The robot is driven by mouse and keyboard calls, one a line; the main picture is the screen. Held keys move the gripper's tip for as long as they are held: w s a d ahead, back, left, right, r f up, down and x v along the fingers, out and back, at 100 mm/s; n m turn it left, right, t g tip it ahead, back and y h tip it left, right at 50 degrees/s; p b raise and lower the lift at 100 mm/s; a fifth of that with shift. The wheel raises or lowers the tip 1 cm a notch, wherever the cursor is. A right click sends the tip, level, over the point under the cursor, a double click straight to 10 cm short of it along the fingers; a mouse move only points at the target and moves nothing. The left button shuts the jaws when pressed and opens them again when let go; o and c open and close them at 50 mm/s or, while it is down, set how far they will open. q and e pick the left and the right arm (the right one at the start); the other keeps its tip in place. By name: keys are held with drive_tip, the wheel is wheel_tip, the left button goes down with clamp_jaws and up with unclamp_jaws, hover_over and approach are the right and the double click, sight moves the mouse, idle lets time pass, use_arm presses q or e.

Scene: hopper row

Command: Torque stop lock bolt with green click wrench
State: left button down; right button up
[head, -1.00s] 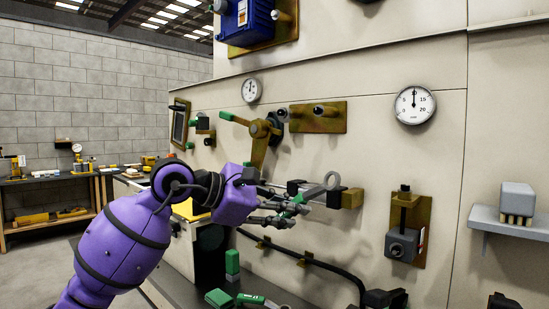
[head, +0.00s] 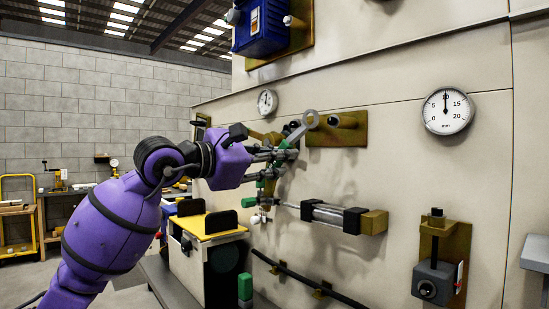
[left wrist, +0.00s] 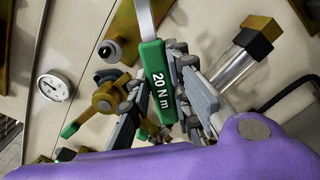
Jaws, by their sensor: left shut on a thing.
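My left gripper (head: 283,156) is shut on the green click wrench (left wrist: 157,75). The green handle, marked 20 N m, lies between the fingers in the left wrist view, where the gripper (left wrist: 163,88) shows close up. The wrench's grey ring end (head: 310,119) points up and right in the head view, in front of or beside the left edge of a brass plate (head: 352,132). A dark round bolt-like part (head: 333,121) stands out from this plate; it also shows in the left wrist view (left wrist: 108,51). I cannot tell whether the ring touches anything. My right gripper is not in view.
A brass lever hub (left wrist: 106,98) sits close to my left fingers. A cylinder (head: 335,217) with black and brass ends is mounted below the gripper. Gauges (head: 447,111) hang on the wall. A yellow-topped box (head: 208,229) stands below my arm.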

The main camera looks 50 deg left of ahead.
use_arm(q)
drive_tip(key=w+d+f+n+b, duration=0.1)
drive_tip(key=w+d+f+n, duration=0.1)
drive_tip(key=d+n, duration=0.9)
drive_tip(key=shift+w+d+n, duration=0.25)
drive_tip(key=shift+w+n, duration=0.45)
drive_tip(key=shift+n, duration=0.3)
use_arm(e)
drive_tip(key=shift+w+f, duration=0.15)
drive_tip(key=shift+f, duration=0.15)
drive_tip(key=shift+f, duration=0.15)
use_arm(q)
drive_tip(key=shift+w, duration=0.2)
drive_tip(key=shift+w, duration=0.4)
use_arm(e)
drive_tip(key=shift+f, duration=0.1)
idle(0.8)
use_arm(q)
drive_tip(key=shift+w, duration=0.35)
